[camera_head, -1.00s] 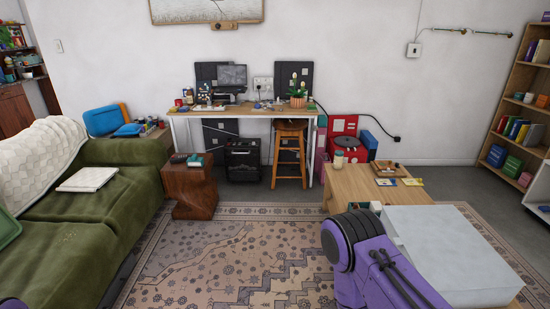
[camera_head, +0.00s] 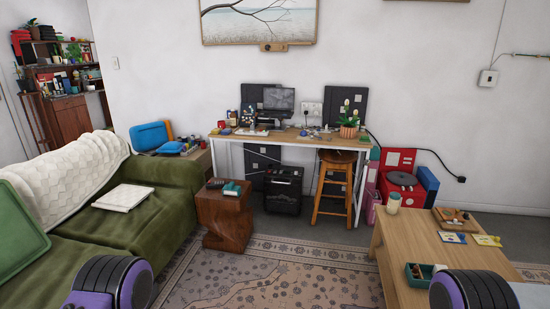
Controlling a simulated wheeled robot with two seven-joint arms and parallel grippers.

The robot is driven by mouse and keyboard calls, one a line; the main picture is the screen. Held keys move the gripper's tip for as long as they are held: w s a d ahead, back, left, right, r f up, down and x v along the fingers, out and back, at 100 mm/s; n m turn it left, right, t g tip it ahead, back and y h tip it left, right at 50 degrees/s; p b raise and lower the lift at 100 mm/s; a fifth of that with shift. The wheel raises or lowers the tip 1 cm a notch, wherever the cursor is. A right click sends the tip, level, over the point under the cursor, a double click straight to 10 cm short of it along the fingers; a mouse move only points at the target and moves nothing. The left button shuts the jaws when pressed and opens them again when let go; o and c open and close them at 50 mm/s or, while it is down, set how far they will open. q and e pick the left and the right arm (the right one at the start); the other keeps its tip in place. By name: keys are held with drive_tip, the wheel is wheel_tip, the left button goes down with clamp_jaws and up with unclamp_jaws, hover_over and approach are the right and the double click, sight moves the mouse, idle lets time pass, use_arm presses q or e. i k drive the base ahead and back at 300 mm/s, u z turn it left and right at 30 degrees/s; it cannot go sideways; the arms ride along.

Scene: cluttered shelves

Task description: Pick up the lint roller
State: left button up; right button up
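I cannot make out a lint roller for certain in the head view. Small items too small to name lie on the desk (camera_head: 232,136) by the far wall. A small teal and dark item (camera_head: 232,189) lies on the wooden side table (camera_head: 223,213) beside the sofa. A teal box (camera_head: 418,279) with small contents sits on the low wooden table at the right. Purple and black parts of my two arms show at the bottom left and bottom right, but neither gripper is in the picture.
A green sofa (camera_head: 165,182) with a white blanket (camera_head: 70,172) fills the left. The low wooden table (camera_head: 398,247) stands at the right. A wooden stool (camera_head: 333,188) and a black machine (camera_head: 283,190) stand at the desk. The patterned rug (camera_head: 290,282) between is clear.

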sight(230, 190)
drive_tip(key=i, duration=3.8)
drive_tip(key=u, duration=2.05)
